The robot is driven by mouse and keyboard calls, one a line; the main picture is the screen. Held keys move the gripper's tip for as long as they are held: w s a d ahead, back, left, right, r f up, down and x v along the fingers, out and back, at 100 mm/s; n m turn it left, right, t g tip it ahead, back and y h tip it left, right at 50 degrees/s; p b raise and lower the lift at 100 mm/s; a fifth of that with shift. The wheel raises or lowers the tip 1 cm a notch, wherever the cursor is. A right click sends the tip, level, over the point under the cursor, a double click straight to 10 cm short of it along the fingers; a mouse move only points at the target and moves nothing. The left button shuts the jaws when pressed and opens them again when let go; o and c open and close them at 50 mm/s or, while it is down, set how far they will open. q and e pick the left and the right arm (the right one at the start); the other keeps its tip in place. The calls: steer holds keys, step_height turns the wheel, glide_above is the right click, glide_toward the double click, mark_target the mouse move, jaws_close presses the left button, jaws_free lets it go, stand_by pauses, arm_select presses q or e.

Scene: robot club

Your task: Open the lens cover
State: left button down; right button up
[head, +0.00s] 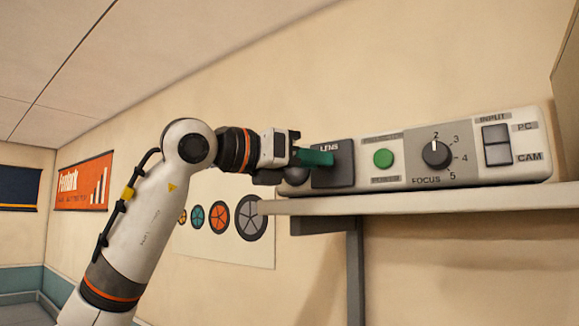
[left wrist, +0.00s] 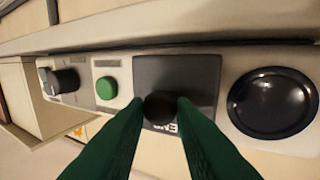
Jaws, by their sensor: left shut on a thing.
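The lens cover (head: 334,178) is a dark square plate marked LENS at the left end of a pale device (head: 470,180). In the left wrist view the lens cover (left wrist: 200,72) carries a round black knob (left wrist: 160,108). The glossy black lens (left wrist: 272,103) shows uncovered beside the plate, to its right there. In the head view the lens (head: 294,177) is partly seen at the plate's left edge. My left gripper (head: 330,158) has green fingers, which are shut on the knob in the wrist view (left wrist: 161,103). My right gripper is not in view.
The device stands on a wall shelf (head: 420,201) with a bracket (head: 355,265) below. Its front also has a green power button (head: 383,158), a focus dial (head: 436,154) and an input switch (head: 497,144). A poster with coloured wheels (head: 215,245) hangs on the wall behind my arm.

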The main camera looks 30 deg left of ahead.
arm_select(q)
steer(key=shift+a, duration=0.1)
steer(key=c, duration=1.3)
jaws_free()
steer(key=shift+o, duration=0.2)
steer(key=b+v, duration=0.4)
steer(key=v, duration=0.8)
steer(key=shift+b, duration=0.35)
